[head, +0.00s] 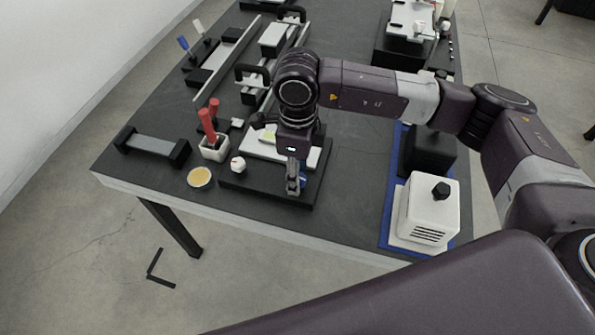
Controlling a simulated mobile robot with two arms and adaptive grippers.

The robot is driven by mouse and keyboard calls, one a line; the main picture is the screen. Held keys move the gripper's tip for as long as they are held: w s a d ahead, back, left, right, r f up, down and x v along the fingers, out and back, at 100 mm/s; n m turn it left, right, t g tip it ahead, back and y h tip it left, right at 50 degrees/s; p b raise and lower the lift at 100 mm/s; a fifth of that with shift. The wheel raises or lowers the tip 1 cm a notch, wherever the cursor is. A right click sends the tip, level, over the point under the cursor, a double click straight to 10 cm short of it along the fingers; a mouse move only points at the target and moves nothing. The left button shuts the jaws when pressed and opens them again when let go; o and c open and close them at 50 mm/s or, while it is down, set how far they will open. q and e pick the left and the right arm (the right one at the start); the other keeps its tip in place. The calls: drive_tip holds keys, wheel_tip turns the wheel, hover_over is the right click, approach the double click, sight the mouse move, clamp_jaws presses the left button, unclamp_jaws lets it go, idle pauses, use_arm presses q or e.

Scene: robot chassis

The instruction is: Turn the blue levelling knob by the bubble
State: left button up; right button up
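The blue levelling knob (303,181) shows as a small patch of blue at the right front of a black base plate (260,187), mostly hidden behind my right gripper (293,186). The gripper points down at the knob, its fingers overlapping it in the head view. I cannot tell whether the fingers touch it or how far they are closed. A white block with a yellow-green patch (268,135) sits on the plate behind the gripper; I cannot tell whether that patch is the bubble. A white round knob (238,164) is at the plate's left. My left gripper is not in view.
A yellow disc (200,177), a white holder with red handles (214,148) and a black-ended bar (152,146) lie to the left. A white box with a black knob (429,208) stands right on a blue base. Clear dark tabletop (353,165) lies between.

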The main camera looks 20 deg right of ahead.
drive_tip(key=shift+r, duration=0.15)
wheel_tip(320, 180, up, 12)
idle(0.5)
drive_tip(key=shift+f, duration=0.2)
